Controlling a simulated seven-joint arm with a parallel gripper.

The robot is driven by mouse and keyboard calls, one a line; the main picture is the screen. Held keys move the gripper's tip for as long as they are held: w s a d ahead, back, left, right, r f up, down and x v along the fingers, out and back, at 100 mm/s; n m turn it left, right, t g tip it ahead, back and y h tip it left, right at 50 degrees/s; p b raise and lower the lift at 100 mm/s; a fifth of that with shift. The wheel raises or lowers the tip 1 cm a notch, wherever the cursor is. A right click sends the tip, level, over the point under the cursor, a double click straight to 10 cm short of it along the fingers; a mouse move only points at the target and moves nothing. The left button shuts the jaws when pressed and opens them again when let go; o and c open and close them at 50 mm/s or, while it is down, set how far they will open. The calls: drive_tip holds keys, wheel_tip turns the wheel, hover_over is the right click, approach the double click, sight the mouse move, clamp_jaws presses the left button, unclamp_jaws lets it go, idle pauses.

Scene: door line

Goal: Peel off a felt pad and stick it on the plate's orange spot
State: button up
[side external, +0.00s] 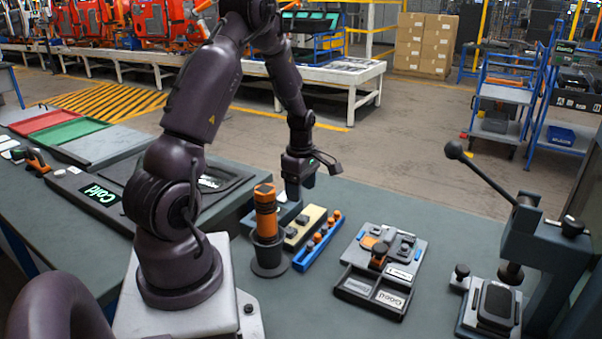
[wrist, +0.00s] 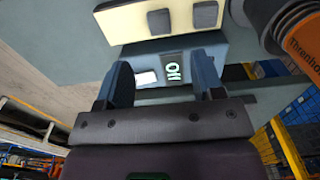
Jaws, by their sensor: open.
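A cream backing strip (side external: 305,226) with dark grey felt pads lies on the bench near the middle of the side view. The wrist view shows the strip (wrist: 130,24) with two dark pads, one at its middle (wrist: 160,22) and one to the right (wrist: 206,15). A grey plate fixture (side external: 415,251) stands further right, with an orange spot (side external: 368,242) on its upper left part. My gripper (wrist: 163,80) is open and empty, its fingers apart, pointing down near the strip. In the side view its fingertips are hard to make out.
An orange-and-black tool (side external: 266,212) stands upright in a dark holder close by. A blue rack (side external: 310,252) with orange pieces lies beside the strip. A lever press (side external: 530,235) stands at the far right. A small "OK" display (wrist: 173,70) shows between my fingers.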

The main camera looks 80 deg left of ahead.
sight(301, 216)
wheel_tip(301, 216, down, 8)
drive_tip(key=shift+f, duration=0.1)
idle(0.4)
clamp_jaws()
drive_tip(key=shift+r, duration=0.2)
idle(0.5)
drive_tip(key=shift+r, duration=3)
